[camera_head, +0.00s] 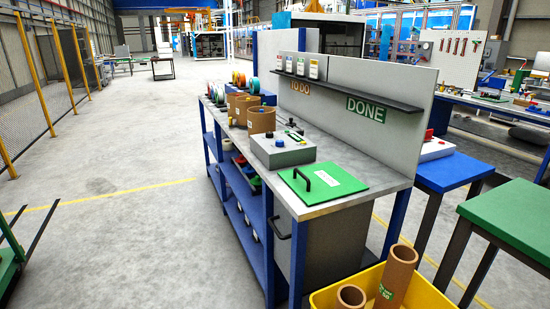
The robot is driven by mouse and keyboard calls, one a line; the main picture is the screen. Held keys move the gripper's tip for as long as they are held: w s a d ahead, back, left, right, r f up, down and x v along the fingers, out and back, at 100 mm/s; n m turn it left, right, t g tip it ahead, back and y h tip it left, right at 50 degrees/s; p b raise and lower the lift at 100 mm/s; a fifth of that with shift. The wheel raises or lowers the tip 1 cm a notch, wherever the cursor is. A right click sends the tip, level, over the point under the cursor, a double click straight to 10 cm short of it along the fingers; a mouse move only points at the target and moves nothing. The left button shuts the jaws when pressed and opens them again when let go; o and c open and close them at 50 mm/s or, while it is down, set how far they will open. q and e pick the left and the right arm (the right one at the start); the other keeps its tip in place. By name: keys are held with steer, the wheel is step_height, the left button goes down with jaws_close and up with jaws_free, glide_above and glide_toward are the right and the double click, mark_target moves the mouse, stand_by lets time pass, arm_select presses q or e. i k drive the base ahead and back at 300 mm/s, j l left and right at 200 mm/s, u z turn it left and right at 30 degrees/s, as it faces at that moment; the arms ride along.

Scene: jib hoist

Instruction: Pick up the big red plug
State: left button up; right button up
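No object is clearly recognisable as the big red plug. A small red item (429,135) stands at the white box (438,153) on the blue table, partly hidden by the grey panel; I cannot tell whether it is a plug. Another small red thing (241,160) shows at the near side of the workbench, too small to identify. Neither of my grippers is in view.
A blue-framed workbench (330,208) carries a grey control box (283,151), brown tubs (262,120) and a green plate with a black handle (323,183). A yellow bin (432,291) with cardboard tubes stands in front. The floor (120,220) to the left is open.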

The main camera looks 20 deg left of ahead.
mark_target(242, 160)
steer(key=i+j, duration=0.15)
steer(key=j, duration=0.2)
steer(key=i+j, duration=0.15)
steer(key=j, duration=0.25)
steer(key=i+j+z, duration=0.1)
steer(key=j, duration=0.25)
steer(key=i+j, duration=0.15)
steer(key=j, duration=0.25)
steer(key=i+j+z, duration=0.1)
steer(key=i+j, duration=0.15)
steer(key=j, duration=0.35)
steer(key=i+j+z, duration=0.1)
steer(key=i+j, duration=0.15)
steer(key=j, duration=0.35)
steer(key=i+j+z, duration=0.1)
steer(key=i+j, duration=0.15)
steer(key=j, duration=0.4)
steer(key=i+j+z, duration=0.1)
steer(key=j, duration=0.55)
steer(key=i+j+z, duration=0.1)
steer(key=i+j, duration=0.15)
steer(key=j, duration=0.4)
steer(key=i+j+z, duration=0.1)
steer(key=j, duration=0.6)
steer(key=i+j+z, duration=0.1)
steer(key=j, duration=0.6)
steer(key=i+j+z, duration=0.1)
steer(key=j, duration=0.6)
steer(key=i, duration=0.1)
